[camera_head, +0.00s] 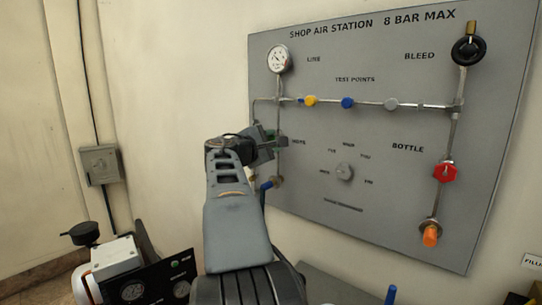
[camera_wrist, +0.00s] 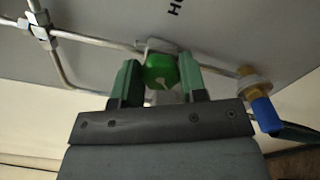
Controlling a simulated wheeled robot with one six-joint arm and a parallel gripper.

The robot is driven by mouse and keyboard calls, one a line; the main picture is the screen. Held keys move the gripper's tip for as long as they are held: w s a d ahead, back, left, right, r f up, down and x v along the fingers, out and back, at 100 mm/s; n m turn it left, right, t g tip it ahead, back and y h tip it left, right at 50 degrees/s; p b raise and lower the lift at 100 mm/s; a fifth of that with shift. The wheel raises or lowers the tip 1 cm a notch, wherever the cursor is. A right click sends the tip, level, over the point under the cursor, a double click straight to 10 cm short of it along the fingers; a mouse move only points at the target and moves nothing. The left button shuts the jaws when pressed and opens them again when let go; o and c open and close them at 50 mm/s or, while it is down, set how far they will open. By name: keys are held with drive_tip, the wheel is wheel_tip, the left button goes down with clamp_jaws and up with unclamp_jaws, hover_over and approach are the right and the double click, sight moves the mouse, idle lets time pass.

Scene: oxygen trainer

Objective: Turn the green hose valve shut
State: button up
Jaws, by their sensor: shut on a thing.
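The green hose valve (camera_wrist: 160,70) sits on the metal pipe at the left side of the grey panel. In the wrist view its green knob is between the two green fingers of my gripper (camera_wrist: 160,82), which are shut on it. A pale pointer mark shows on the knob's face. In the head view my gripper (camera_head: 268,142) reaches the panel's left pipe, and my arm hides most of the valve.
A blue-capped hose fitting (camera_wrist: 262,112) is close right of my gripper. The grey panel (camera_head: 400,210) also carries a gauge (camera_head: 278,58), a black bleed knob (camera_head: 468,50), a red bottle valve (camera_head: 445,172) and a central dial (camera_head: 345,171). A cart with gauges (camera_head: 130,280) stands lower left.

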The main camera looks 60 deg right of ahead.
drive_tip(key=m+b, duration=0.7)
drive_tip(key=m, duration=0.6)
drive_tip(key=m+b, duration=0.8)
drive_tip(key=m, duration=0.5)
drive_tip(key=shift+w+f, duration=0.15)
drive_tip(key=shift+f, duration=0.05)
drive_tip(key=shift+m, duration=0.5)
drive_tip(key=o, duration=0.9)
drive_tip(key=shift+o, duration=0.2)
drive_tip(key=w+a+b, duration=0.1)
drive_tip(key=a+b, duration=0.1)
drive_tip(key=a, duration=1.1)
drive_tip(key=shift+w+a, duration=0.15)
drive_tip(key=shift+a, duration=0.2)
